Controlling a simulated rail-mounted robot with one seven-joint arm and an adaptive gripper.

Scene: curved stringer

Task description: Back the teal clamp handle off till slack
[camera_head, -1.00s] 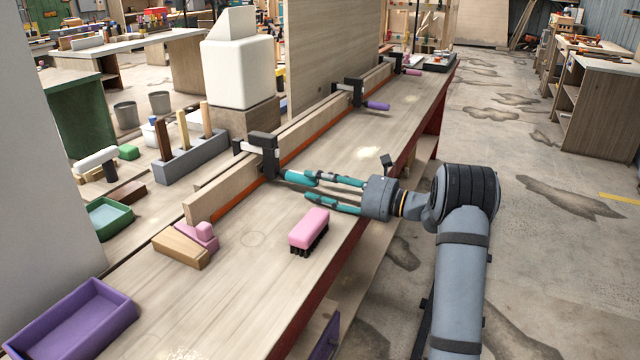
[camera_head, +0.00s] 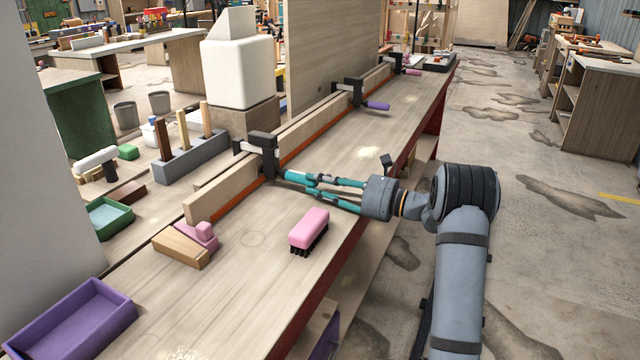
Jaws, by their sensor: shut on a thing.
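The nearest black clamp (camera_head: 264,150) grips the long wooden stringer (camera_head: 222,196) on the bench. Its teal handle (camera_head: 295,176) points right, toward my arm. My gripper (camera_head: 312,183) reaches in from the right with its teal and grey fingers closed together on the handle's end. The fingers partly hide the handle, and the similar teal colour blurs where one ends and the other begins.
A pink brush (camera_head: 310,229) stands on the bench just in front of my gripper. A wooden block plane (camera_head: 184,246) and a purple tray (camera_head: 72,318) lie nearer. A clamp with a purple handle (camera_head: 377,106) sits farther along the stringer. The bench between the clamps is clear.

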